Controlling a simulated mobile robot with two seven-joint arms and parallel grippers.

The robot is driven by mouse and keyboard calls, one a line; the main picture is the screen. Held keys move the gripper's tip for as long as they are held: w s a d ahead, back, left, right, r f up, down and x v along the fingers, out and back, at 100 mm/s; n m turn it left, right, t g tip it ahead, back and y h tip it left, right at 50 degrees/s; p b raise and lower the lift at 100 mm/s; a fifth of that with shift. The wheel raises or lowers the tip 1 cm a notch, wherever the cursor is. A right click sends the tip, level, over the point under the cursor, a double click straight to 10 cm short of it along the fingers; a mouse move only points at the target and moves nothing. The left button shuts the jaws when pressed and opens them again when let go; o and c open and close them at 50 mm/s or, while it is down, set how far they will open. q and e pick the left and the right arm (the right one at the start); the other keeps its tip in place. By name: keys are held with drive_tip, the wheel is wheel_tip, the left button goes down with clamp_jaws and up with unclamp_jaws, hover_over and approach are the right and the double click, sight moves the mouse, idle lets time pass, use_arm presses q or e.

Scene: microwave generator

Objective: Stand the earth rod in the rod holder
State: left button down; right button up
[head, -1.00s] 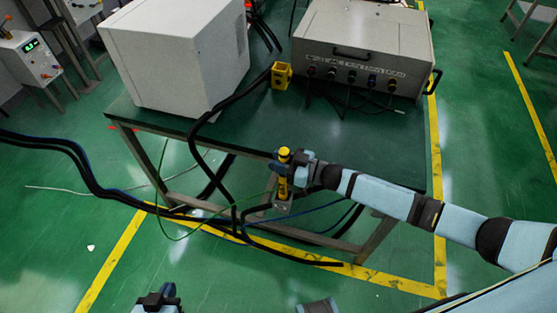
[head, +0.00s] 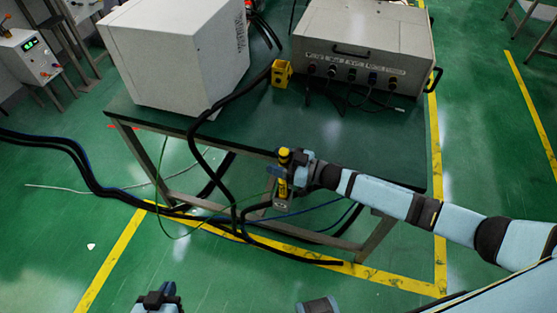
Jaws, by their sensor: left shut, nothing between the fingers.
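The earth rod, a yellow and black stick (head: 284,155), is upright in front of the table's front edge. My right gripper (head: 283,171) is around its upper part, reaching in from the right; whether its fingers press on the rod is too small to see. A small grey bracket (head: 283,204) shows at the rod's lower end; I cannot tell whether it is the rod holder or how the rod sits in it. A yellow block with openings (head: 282,74) stands on the table. My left gripper (head: 160,297) is shut and empty at the bottom edge, far from the rod.
The green-topped table (head: 340,140) carries a white cabinet (head: 165,65) and a grey instrument box (head: 365,45) with leads. Black cables (head: 200,150) hang over its front edge. A thin green wire (head: 163,185) loops near the rod. The floor in front is mostly clear.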

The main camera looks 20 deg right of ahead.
drive_tip(key=v, duration=1.4)
drive_tip(key=shift+b, duration=0.3)
drive_tip(key=s+a+f+m+t+h, duration=0.3)
drive_tip(key=s+a+m+h, duration=0.3)
drive_tip(key=a, duration=0.3)
drive_tip(key=s+d+f+m+g+h, duration=0.1)
drive_tip(key=s+g+h, duration=0.15)
drive_tip(key=s, duration=0.25)
drive_tip(key=s+f+m+g+h, duration=0.1)
drive_tip(key=s+f+h, duration=0.15)
drive_tip(key=s, duration=0.35)
wheel_tip(320, 180, up, 12)
drive_tip(key=d+p, duration=0.1)
drive_tip(key=p, duration=1.2)
drive_tip(key=shift+r+t, duration=0.25)
drive_tip(key=shift+t, duration=0.1)
